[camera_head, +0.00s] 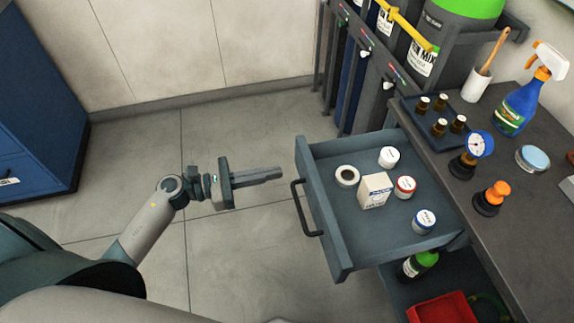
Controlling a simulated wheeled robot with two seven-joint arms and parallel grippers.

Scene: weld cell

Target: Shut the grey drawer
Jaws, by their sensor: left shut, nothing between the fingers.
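The grey drawer (330,215) stands open, pulled out to the left from under the dark worktop. Its black bar handle (302,210) is on its front, at the left. In it are a white box (375,190), a roll of tape (347,176) and several small round white containers, one with a red rim (405,187). My left gripper (281,173) is shut and empty. In the picture its fingertips point right, just left of the drawer front near the handle's upper end, with a small gap between. My right gripper is not in view.
The worktop (450,190) holds a spray bottle (517,105), a gauge (471,150), an orange-topped item (492,197) and a dark tray (437,125). A blue cabinet (35,100) stands left; floor between is clear.

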